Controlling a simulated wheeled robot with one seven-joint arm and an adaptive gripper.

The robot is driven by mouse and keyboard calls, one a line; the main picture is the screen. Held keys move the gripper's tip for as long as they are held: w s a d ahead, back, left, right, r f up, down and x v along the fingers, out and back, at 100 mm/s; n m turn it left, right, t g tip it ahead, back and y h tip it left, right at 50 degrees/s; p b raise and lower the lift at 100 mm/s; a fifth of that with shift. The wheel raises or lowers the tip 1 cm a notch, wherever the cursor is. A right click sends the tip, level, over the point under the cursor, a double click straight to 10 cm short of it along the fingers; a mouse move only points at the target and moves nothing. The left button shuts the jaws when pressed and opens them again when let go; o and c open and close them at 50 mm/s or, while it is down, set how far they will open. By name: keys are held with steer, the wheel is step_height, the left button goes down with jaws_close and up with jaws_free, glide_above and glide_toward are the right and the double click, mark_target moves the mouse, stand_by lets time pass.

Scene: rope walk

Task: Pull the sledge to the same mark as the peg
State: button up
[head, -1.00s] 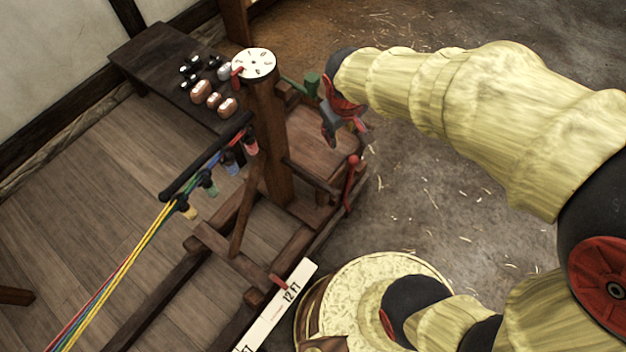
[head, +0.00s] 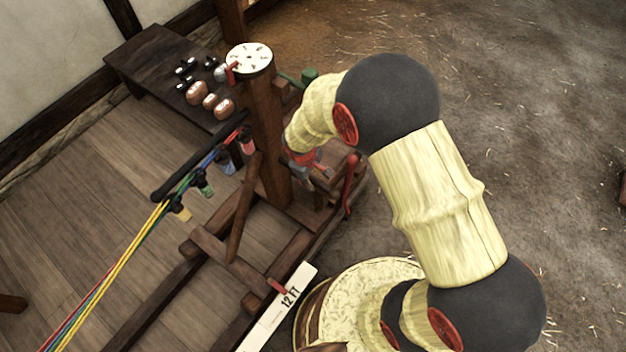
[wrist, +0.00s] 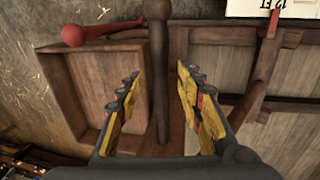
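The wooden sledge (head: 296,248) has an upright post (head: 265,135) and sits low on the floor. A red-tipped wooden pointer (head: 277,287) reaches from it to a white board (head: 262,325) marked 12 FT; the tip lies beside that marking. The tip also shows in the wrist view (wrist: 273,22). I cannot make out a separate peg. My gripper (head: 318,176) is over the sledge's right side, partly hidden by my wrist. In the wrist view my gripper (wrist: 158,100) is open, and a dark round-headed wooden bar (wrist: 158,60) appears between its fingers, with gaps on both sides.
A red handle (head: 350,185) stands close to the right of my gripper. A white dial (head: 249,60) tops the post. Coloured ropes (head: 118,258) run to hooks at the left. A dark bench (head: 150,62) holds several weights. Straw-strewn floor at right is open.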

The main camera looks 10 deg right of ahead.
steer(key=f, duration=0.2)
steer(key=shift+w+d+f+b, duration=0.2)
steer(key=shift+f+b, duration=0.15)
steer(key=shift+f, duration=0.05)
steer(key=c, duration=0.3)
jaws_close()
stand_by(0.4)
